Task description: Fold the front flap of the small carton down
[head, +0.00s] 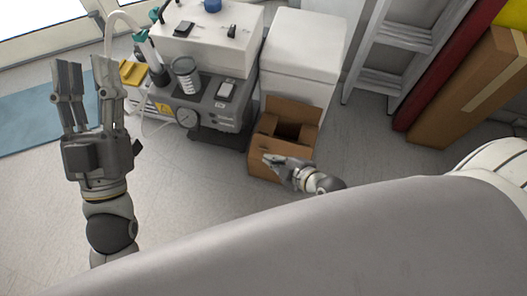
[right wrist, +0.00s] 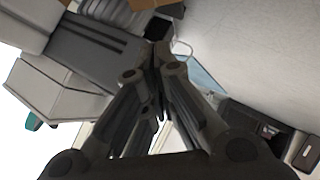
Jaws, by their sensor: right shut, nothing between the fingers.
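The small brown carton (head: 262,165) stands on the floor in front of the white cabinet. Its back flap (head: 292,111) stands up and its dark opening shows. My right gripper (head: 267,159) is at the carton's front edge, over the front flap area. The gripper hides part of that area, so I cannot tell the front flap's exact angle or whether I touch it. In the right wrist view the fingers (right wrist: 157,50) are together and empty. My left gripper (head: 86,75) is raised at the left, fingers apart and empty, away from the carton.
A grey compressor unit (head: 215,111) with a jar, gauge and hoses stands left of the carton. The white cabinet (head: 303,50) is behind it. A ladder (head: 398,42) and a tall brown box (head: 462,95) stand at the right. The floor left of the carton is clear.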

